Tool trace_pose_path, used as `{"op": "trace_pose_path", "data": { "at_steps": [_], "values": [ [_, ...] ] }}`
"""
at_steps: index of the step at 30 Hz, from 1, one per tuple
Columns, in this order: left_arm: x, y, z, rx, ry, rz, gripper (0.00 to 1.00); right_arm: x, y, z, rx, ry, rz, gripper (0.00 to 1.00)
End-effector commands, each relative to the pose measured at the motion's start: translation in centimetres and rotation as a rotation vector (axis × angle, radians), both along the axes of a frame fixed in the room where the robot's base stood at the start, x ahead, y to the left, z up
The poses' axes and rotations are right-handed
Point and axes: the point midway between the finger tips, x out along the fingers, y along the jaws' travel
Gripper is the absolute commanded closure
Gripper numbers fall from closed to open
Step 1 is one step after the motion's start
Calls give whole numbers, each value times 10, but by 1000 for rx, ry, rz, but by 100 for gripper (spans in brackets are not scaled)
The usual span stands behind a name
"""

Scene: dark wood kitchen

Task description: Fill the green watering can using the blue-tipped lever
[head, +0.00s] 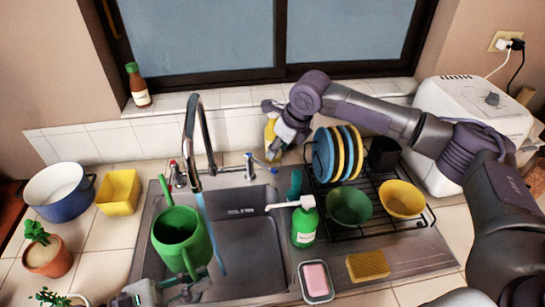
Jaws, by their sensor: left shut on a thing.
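The green watering can (170,253) is held over the left part of the sink, its opening facing up and its spout pointing up to the left. My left gripper (188,284) is shut on it from below, at the near side; its fingertips are partly hidden. The faucet (191,128) arches above, and a blue stream of water (211,232) falls along the can's right edge. I cannot tell whether it enters the can. The blue-tipped lever (262,163) is right of the faucet. My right gripper (279,141) is just above it; contact and finger opening are unclear.
The red-tipped lever (176,173) is left of the faucet. A green soap bottle (304,226) and dish rack (375,222) with plates and bowls stand right. A yellow bottle (270,133) is behind my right gripper. A blue pot (62,197) and yellow container (118,193) are left.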

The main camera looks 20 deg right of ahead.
Motion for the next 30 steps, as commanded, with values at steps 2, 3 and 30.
{"op": "trace_pose_path", "data": {
  "at_steps": [2, 3, 30],
  "values": [
    [0, 0, 0, -1, -1, 0, 100, -4, -3, 13, 1, -3, 0, 60],
    [0, 0, 0, -1, -1, 0, 100, -5, -4, 18, 1, -3, 0, 60],
    [58, -49, 1, -3, -3, 0, 100, -10, -5, 30, 1, -1, 1, 60]
  ]
}}
